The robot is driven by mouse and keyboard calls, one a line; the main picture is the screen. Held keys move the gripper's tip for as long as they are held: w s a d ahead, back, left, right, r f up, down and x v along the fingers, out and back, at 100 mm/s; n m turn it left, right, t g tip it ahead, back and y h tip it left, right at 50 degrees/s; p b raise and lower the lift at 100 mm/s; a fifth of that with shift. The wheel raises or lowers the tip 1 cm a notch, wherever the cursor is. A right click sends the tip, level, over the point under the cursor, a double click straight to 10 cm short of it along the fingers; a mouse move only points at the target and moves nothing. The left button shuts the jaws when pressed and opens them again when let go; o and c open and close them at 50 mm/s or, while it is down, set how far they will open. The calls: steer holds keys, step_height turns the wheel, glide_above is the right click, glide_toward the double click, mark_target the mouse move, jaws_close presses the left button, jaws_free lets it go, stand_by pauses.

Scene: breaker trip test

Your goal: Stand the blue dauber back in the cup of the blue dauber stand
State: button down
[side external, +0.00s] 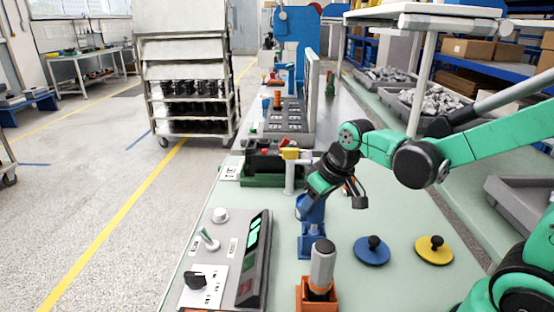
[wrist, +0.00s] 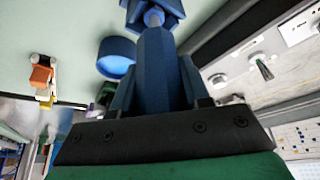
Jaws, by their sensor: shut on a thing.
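My gripper (side external: 314,194) is shut on the blue dauber, pointing down from my arm. The dauber's faceted blue handle (wrist: 154,66) fills the space between the fingers in the wrist view, and a pale neck shows at its far end. The blue dauber stand (side external: 312,246) is directly below my gripper in the side view. In the wrist view, an angular blue part (wrist: 150,10), apparently the stand, lies past the pale neck. The dauber looks near upright. Its lower tip is hidden, so I cannot tell whether it is in the cup or just above.
An orange stand (side external: 317,299) with a grey-handled dauber (side external: 322,266) stands close in front. A blue disc (side external: 371,257) and a yellow disc (side external: 434,256), both with black knobs, lie to the right. A sloped control panel (side external: 250,262) stands left. A white post (side external: 290,177) stands just behind.

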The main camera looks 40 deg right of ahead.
steer(key=shift+f, duration=1.05)
steer(key=shift+c, duration=1.7)
jaws_free()
steer(key=shift+v, duration=2.85)
steer(key=shift+s+a+r+t, duration=0.3)
steer(key=shift+s+a+t, duration=0.4)
steer(key=shift+a, duration=0.2)
steer(key=shift+s+a+r+t, duration=0.35)
steer(key=shift+s+a+t, duration=0.25)
steer(key=shift+s+a, duration=0.25)
